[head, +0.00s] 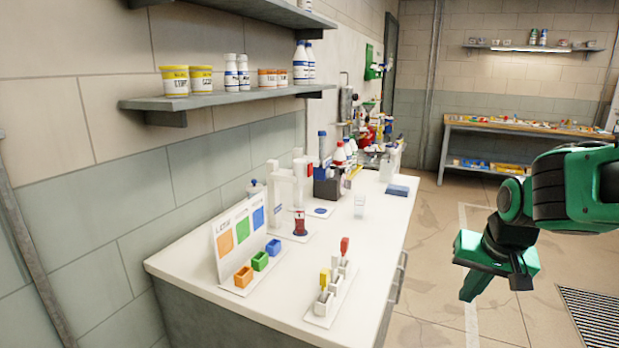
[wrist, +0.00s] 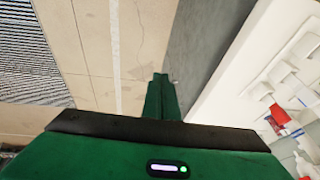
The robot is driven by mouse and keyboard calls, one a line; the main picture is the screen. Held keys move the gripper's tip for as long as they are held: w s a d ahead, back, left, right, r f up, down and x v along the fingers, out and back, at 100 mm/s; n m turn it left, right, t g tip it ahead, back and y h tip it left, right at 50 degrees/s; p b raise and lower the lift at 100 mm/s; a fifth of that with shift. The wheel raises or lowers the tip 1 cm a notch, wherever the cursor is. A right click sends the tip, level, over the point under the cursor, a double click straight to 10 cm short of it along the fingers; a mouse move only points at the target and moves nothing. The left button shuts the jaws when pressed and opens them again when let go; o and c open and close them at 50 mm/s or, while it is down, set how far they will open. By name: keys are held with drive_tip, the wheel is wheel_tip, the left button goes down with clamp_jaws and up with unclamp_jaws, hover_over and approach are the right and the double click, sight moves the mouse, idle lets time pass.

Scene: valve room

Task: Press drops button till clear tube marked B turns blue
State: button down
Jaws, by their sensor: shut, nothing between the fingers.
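My green gripper (head: 473,285) hangs over the floor to the right of the white counter (head: 215,278), apart from everything on it. Its fingers are together and empty; they also show in the wrist view (wrist: 163,97). On the counter, a small clear vessel (head: 360,206) stands at mid-right. A dark red vessel (head: 300,223) stands under a white stand (head: 299,185). Another white post (head: 273,185) is to its left. I cannot read a letter B on any vessel, and I cannot make out which part is the drops button.
A card with orange, green and blue squares (head: 239,232) stands behind small coloured bins (head: 260,261). A white rack (head: 318,320) holds yellow and red items at the front. Bottles crowd the counter's back. A wall shelf (head: 220,99) overhangs it. Floor to the right is open.

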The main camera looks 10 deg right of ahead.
sight(310, 170)
drive_tip(key=w+a+r+m+t+y, duration=0.1)
drive_tip(key=w+a+r+t, duration=0.2)
drive_tip(key=w, duration=0.7)
drive_tip(key=w+a+r+m+t+y, duration=0.1)
drive_tip(key=w+a+r+t, duration=0.3)
drive_tip(key=w, duration=0.7)
drive_tip(key=w+a+r+t+y, duration=0.1)
drive_tip(key=w+a+r+t, duration=0.3)
drive_tip(key=w+a+r, duration=0.3)
drive_tip(key=w, duration=0.3)
drive_tip(key=shift+w+a+m+y, duration=0.2)
drive_tip(key=shift+m+y, duration=0.2)
drive_tip(key=w+a, duration=0.5)
drive_tip(key=a, duration=0.2)
drive_tip(key=shift+w+a, duration=0.15)
drive_tip(key=shift+a, duration=0.05)
drive_tip(key=shift+w+a, duration=0.15)
drive_tip(key=shift+a, duration=0.05)
